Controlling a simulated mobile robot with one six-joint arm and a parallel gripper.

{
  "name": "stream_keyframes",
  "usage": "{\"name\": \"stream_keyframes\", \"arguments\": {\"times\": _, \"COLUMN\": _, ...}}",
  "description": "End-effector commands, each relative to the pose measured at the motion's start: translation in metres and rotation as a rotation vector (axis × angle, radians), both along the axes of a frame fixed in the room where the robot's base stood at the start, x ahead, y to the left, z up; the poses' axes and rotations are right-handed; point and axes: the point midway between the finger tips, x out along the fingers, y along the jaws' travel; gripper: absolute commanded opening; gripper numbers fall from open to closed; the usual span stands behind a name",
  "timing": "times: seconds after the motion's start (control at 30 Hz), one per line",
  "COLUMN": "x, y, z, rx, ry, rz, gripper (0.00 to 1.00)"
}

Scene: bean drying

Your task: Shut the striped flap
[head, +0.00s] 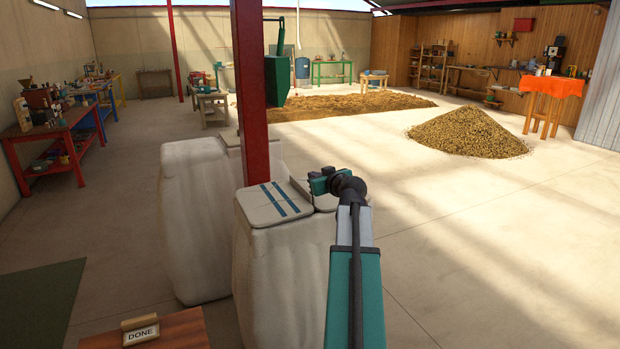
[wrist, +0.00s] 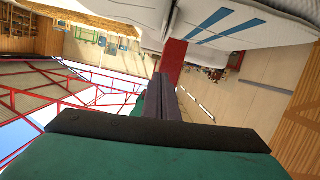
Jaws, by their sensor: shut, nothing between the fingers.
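The striped flap (head: 275,203) is a pale panel with two blue stripes on top of the front white sack (head: 285,275). It lies over the left part of the sack's top; whether it is fully flat I cannot tell. The stripes also show at the top of the wrist view, on the flap (wrist: 255,38). My gripper (head: 316,184) is just right of the flap, at or slightly above the sack's top. Its dark fingers (wrist: 172,88) are together and empty in the wrist view. Contact with the flap cannot be made out.
A red post (head: 252,90) rises right behind the flap. Another white sack (head: 195,220) stands to the left. A small table with a DONE sign (head: 141,330) is at the front left. Open floor lies to the right, with a bean heap (head: 468,133) further back.

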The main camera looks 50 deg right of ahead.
Motion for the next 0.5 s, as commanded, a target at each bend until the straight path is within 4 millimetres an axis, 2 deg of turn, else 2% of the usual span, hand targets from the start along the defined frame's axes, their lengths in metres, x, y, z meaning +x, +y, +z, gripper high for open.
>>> {"name": "stream_keyframes", "arguments": {"times": 0.17, "x": -0.0079, "y": 0.0036, "z": 0.0016, "rx": 0.0, "ry": 0.0, "rz": 0.0, "gripper": 0.0}}
{"name": "stream_keyframes", "arguments": {"times": 0.5, "x": -0.0078, "y": 0.0042, "z": 0.0021, "rx": 0.0, "ry": 0.0, "rz": 0.001, "gripper": 0.0}}
